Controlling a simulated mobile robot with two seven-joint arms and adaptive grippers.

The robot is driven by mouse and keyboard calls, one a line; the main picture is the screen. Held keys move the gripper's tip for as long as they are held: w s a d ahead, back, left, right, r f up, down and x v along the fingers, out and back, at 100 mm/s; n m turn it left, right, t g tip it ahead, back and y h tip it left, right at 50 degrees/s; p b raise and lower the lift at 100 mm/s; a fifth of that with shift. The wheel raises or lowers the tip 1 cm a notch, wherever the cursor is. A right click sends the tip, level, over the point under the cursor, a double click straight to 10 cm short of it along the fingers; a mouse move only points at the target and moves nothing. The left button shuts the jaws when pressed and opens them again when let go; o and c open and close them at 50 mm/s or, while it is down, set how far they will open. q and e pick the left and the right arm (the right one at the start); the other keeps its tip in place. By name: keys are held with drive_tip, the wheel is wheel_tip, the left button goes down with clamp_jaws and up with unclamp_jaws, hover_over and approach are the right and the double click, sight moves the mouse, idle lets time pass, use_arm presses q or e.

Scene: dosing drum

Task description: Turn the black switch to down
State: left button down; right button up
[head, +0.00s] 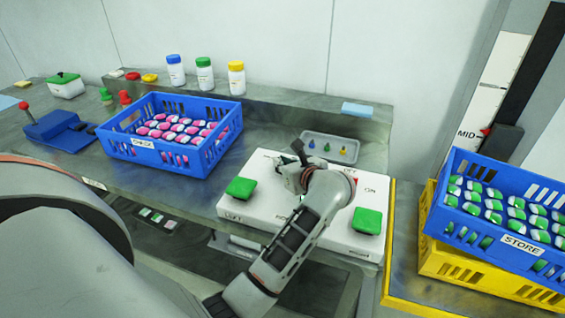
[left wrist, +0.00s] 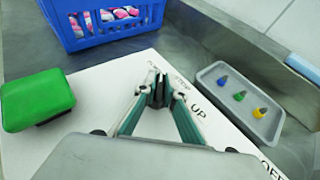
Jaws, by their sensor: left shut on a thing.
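A white panel (head: 233,205) lies on the grey bench, with a green button (head: 241,188) on its left and another green button (head: 367,220) on its right. My left gripper (head: 296,172) is over the panel's far middle part. In the left wrist view its fingers (left wrist: 158,100) converge on the small black switch (left wrist: 158,84) and are shut on it. The word UP is printed on the panel just right of the fingertips. The fingers hide much of the switch, so its exact position is hard to tell. My right gripper is not in view.
A blue crate (head: 112,139) of pink-and-white pieces stands behind left. A grey tray (head: 312,152) with small coloured items lies just behind the panel. A blue STORE crate (head: 510,169) sits on a yellow crate (head: 440,258) at right. Bottles (head: 205,77) line the back ledge.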

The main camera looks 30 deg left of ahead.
use_arm(q)
drive_tip(key=c, duration=2.1)
unclamp_jaws()
drive_tip(key=shift+c, duration=0.2)
wheel_tip(320, 180, up, 10)
